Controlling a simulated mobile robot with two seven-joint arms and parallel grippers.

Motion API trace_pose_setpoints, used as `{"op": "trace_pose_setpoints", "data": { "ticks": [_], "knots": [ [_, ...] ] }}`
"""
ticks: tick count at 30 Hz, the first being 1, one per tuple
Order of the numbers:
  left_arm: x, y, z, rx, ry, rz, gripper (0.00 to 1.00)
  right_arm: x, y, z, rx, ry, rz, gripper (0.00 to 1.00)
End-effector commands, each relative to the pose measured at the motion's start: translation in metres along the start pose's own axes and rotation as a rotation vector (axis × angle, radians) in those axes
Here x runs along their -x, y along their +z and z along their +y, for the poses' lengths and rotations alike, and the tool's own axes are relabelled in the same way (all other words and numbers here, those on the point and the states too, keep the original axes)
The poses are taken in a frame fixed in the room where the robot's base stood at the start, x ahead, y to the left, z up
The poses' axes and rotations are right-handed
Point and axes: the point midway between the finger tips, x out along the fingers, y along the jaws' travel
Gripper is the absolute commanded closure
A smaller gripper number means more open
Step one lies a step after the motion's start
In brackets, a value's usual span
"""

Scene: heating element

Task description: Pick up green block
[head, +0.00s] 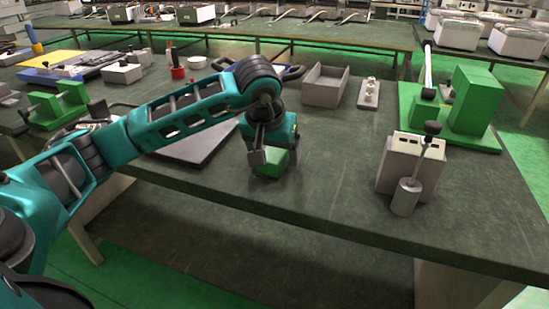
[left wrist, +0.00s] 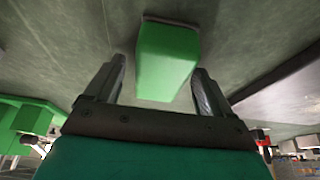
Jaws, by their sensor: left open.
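A green block (head: 270,163) lies on the dark table top, directly below my left gripper (head: 270,158) in the head view. In the left wrist view the green block (left wrist: 166,62) stands out ahead of my left gripper (left wrist: 160,82), in the gap between its two fingers. The fingers are apart, one on each side of the block's near end. I cannot tell if either finger touches it. In the head view the gripper partly hides the block. My right gripper is not in view.
A beige box with a metal cylinder (head: 405,197) stands to the right. A green fixture (head: 475,100) is behind it. An open grey tray (head: 325,86) and a small pale part (head: 369,93) lie farther back.

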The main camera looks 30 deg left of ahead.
Motion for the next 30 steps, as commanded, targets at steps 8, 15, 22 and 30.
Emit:
{"op": "trace_pose_setpoints", "data": {
  "ticks": [8,15,22,30],
  "knots": [
    [-0.004,0.0018,-0.0003,0.0,-0.001,0.0,0.17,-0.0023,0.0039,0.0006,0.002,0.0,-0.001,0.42],
    [-0.004,0.0018,-0.0002,0.0,-0.001,0.0,0.17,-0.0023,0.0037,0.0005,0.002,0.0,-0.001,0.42],
    [-0.0039,0.0017,-0.0002,0.0,0.0,0.0,0.33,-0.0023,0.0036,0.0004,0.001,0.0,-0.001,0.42],
    [-0.0039,0.0017,-0.0002,0.0,0.0,0.0,0.59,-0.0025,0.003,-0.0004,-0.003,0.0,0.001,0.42]
  ]
}}
